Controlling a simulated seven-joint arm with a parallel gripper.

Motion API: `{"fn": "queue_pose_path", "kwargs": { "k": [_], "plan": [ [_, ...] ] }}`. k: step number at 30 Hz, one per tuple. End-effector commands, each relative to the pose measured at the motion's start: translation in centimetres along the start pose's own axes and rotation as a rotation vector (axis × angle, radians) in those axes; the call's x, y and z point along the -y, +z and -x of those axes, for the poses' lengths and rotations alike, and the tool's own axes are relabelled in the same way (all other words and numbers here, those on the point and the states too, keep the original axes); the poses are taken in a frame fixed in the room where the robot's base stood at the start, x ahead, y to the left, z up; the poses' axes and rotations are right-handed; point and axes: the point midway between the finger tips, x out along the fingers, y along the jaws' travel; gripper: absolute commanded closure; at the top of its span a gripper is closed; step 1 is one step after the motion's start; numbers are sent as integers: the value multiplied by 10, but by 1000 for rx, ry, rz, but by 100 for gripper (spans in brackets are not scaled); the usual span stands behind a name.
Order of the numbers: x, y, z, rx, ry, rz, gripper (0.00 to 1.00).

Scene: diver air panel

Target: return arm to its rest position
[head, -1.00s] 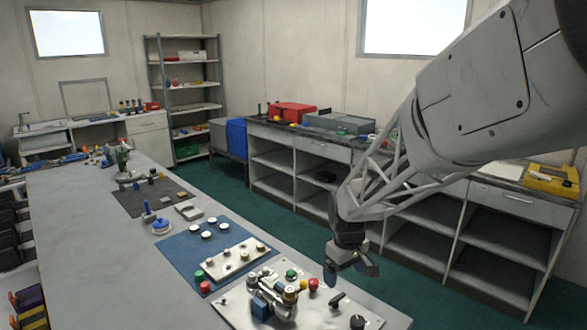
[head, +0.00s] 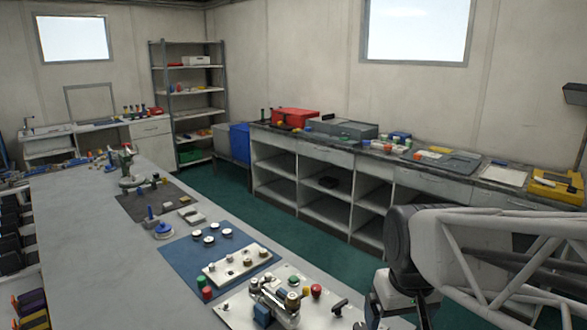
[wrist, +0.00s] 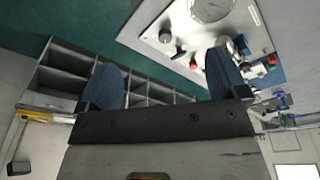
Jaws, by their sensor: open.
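My arm comes in from the right of the head view, bent low at the lower right, beyond the near end of the bench. My gripper (wrist: 163,72) shows in the wrist view with its two blue-grey fingers wide apart and nothing between them. In the head view its fingers cannot be made out. The white air panel (head: 238,312) lies on the bench with valves, a red knob, a green knob and a black knob. In the wrist view the panel (wrist: 165,20) is beyond the fingers, with a round gauge, apart from them.
A blue mat (head: 180,262) with a smaller white fitting plate and a dark mat (head: 135,208) lie further along the bench (head: 100,270). A long shelf counter (head: 345,225) stands along the back wall. Green floor (head: 225,183) lies open between bench and counter.

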Motion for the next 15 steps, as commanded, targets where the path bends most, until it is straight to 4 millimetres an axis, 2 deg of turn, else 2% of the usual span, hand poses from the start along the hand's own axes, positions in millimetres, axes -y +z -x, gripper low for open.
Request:
{"fn": "queue_pose_path", "kwargs": {
  "k": [1,6,9,15],
  "plan": [
    [0,12,5,-11,2,-22,9],
    [0,44,14,-34,6,-87,9],
    [0,56,16,-42,8,-113,9],
    [1,67,17,-48,8,-137,9]
  ]
}}
